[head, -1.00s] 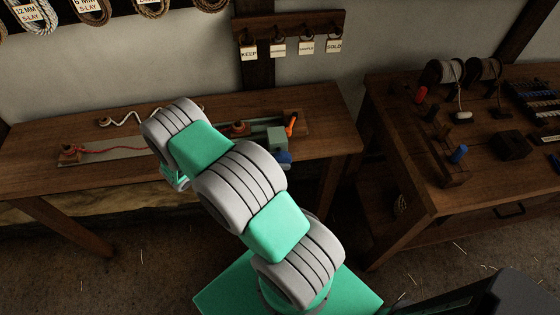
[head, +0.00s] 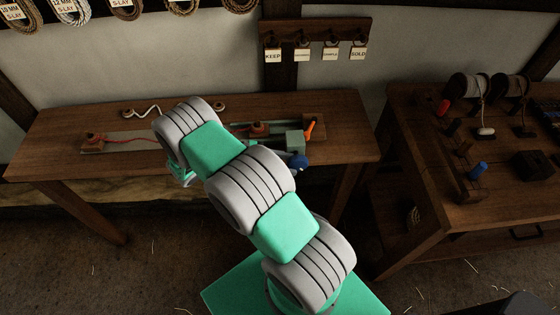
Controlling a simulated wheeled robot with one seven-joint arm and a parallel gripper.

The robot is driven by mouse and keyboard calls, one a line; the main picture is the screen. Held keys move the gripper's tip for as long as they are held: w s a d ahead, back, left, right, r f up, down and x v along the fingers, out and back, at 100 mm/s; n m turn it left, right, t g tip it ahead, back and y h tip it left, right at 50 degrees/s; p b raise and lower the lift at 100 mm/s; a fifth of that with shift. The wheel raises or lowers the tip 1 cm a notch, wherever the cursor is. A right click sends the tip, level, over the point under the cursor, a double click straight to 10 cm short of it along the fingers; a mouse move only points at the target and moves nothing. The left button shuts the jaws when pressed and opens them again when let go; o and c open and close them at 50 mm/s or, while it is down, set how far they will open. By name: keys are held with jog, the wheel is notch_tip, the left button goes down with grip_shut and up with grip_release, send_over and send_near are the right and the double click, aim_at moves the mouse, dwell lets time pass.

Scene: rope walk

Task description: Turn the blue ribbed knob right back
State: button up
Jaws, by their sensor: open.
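The blue knob (head: 300,161) sits at the front of a pale grey-green block (head: 294,141) near the right end of the left bench. Its ribs are too small to make out. An orange lever (head: 310,127) stands up at the block's right. My gripper (head: 184,178) hangs at the end of my bent arm, at the bench's front edge, well to the left of the knob and apart from it. My arm hides most of it, and its fingertips are not clear. Nothing shows held in it.
A long rail with a red cord (head: 130,140) runs along the left bench (head: 350,150), partly behind my arm. A white wavy piece (head: 145,113) lies behind it. The right bench (head: 400,160) carries spools, a blue peg (head: 478,169) and a dark block (head: 532,165). Floor shows between the benches.

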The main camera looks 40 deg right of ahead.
jog(key=p+v, duration=0.4)
jog(key=p, duration=0.3)
jog(key=shift+w+a+r+p, duration=0.1)
jog(key=shift+a+p, duration=0.1)
jog(key=shift+p, duration=0.15)
